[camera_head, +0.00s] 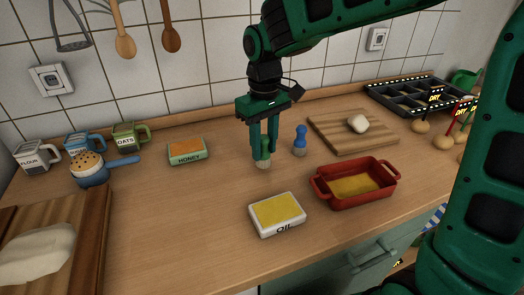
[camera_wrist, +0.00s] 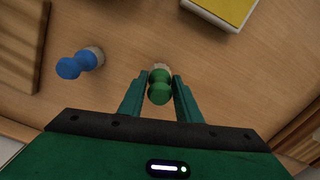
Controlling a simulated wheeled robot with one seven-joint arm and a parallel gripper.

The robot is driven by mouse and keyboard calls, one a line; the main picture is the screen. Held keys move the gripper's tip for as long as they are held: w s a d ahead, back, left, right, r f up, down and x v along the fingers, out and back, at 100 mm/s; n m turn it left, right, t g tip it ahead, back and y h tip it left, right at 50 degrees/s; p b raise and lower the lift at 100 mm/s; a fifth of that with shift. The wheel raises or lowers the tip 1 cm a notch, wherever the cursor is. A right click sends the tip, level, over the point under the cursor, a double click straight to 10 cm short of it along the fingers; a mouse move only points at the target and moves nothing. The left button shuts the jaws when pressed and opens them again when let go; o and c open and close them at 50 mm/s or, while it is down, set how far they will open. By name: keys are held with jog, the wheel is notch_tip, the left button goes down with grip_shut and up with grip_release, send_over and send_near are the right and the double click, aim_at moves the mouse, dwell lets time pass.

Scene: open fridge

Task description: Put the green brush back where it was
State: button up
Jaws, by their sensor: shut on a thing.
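The green brush (camera_head: 264,160) is upright with its pale bristles down, at or just above the wooden counter; I cannot tell if it touches. My gripper (camera_head: 263,146) points down and is shut on its green handle. In the wrist view the green brush (camera_wrist: 159,90) sits between the two fingers of my gripper (camera_wrist: 159,95). A blue brush (camera_head: 300,141) stands upright on the counter just right of the green one. It also shows in the wrist view (camera_wrist: 77,64), apart from my gripper.
A yellow-topped oil dish (camera_head: 277,214) and a red baking dish (camera_head: 357,184) stand nearer the front. A honey dish (camera_head: 186,151) is to the left. A cutting board (camera_head: 335,137) with a pale lump (camera_head: 358,123) lies to the right.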

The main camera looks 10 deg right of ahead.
jog(key=shift+f, duration=0.9)
jog(key=o, duration=1.1)
jog(key=shift+f, duration=0.1)
jog(key=shift+o, duration=0.2)
notch_tip(320, 180, up, 12)
jog(key=shift+r, duration=0.1)
